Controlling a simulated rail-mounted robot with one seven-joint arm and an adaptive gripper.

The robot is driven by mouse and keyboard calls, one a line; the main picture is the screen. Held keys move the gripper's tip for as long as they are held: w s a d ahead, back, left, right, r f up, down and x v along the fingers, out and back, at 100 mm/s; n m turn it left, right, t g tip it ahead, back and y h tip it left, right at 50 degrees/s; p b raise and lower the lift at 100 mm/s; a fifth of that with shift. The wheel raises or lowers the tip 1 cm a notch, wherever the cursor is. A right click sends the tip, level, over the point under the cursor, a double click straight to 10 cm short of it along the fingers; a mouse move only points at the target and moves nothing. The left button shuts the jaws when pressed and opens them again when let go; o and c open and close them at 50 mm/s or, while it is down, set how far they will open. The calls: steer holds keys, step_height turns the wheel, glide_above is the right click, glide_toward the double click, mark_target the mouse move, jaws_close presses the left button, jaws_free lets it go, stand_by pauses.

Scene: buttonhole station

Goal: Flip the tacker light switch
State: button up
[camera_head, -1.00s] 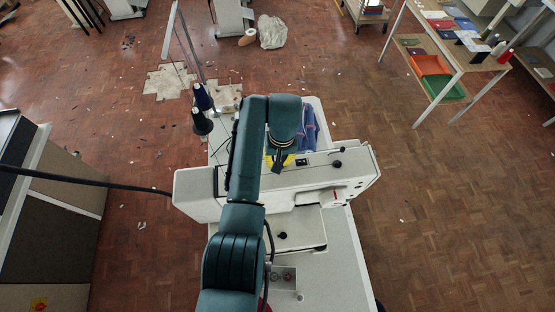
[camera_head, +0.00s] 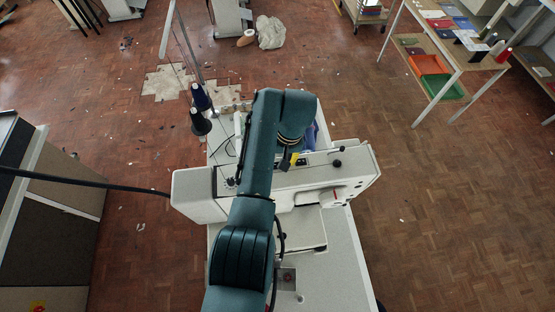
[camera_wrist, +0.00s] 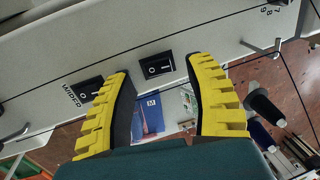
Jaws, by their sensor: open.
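A black rocker switch (camera_wrist: 157,67) marked "O" and "I" is set in the pale face of the machine (camera_head: 345,180). The left finger partly overlaps this second switch. I cannot tell from the lettering which is the tacker light switch. My gripper (camera_wrist: 159,72) is open with two yellow ribbed fingers. In the picture the first switch lies between and just beyond the tips. Contact is not visible. In the head view my arm mostly hides the gripper.
Dark thread cones (camera_head: 201,122) stand at the machine's left rear. A black knob (camera_head: 337,163) sits on top of the machine. Blue material (camera_wrist: 150,112) shows between the fingers. A shelf table (camera_head: 455,55) stands far right. The floor right of the machine is mostly clear.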

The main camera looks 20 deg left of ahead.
step_height(320, 180, up, 11)
steer(key=w+d, duration=0.1)
steer(key=d, duration=0.1)
steer(key=shift+w, duration=0.1)
